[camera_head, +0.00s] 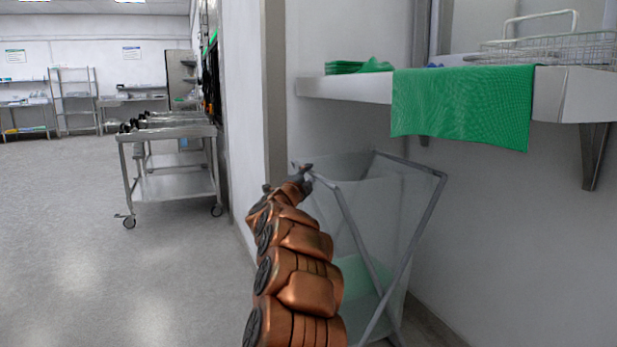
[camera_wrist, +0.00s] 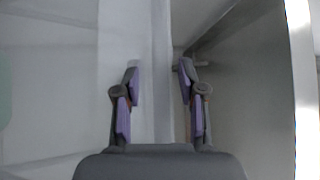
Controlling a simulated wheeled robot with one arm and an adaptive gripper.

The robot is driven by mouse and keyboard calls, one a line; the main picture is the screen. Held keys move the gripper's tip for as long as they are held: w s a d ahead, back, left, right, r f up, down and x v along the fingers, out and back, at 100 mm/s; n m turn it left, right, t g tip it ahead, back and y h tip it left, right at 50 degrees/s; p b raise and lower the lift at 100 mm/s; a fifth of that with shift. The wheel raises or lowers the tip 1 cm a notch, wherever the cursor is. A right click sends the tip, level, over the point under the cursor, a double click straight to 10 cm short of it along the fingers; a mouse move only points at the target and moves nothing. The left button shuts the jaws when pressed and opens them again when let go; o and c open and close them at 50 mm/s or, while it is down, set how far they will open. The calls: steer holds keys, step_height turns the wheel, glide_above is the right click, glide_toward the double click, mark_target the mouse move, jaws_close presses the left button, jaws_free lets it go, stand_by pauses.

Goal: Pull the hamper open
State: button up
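The hamper (camera_head: 385,220) stands under the wall shelf, with a grey crossed-leg frame and a pale see-through bag. Green cloth (camera_head: 358,272) shows low inside the bag. My gripper (camera_head: 306,172) is at the near left top corner of the hamper's frame. In the wrist view my gripper (camera_wrist: 159,80) is open, its two purple-padded fingers apart. A pale grey bar of the hamper frame (camera_wrist: 161,50) runs between the fingers, seemingly without being clamped. Whether a finger touches it I cannot tell. My arm hides part of the hamper's left side.
A wall shelf (camera_head: 345,89) above the hamper holds folded green cloths (camera_head: 358,66), a draped green cloth (camera_head: 462,105) and a wire basket (camera_head: 560,48). A wall edge is close on my left. A steel cart (camera_head: 170,187) stands further left; the floor before it is clear.

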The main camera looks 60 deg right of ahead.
jaws_close()
stand_by(0.5)
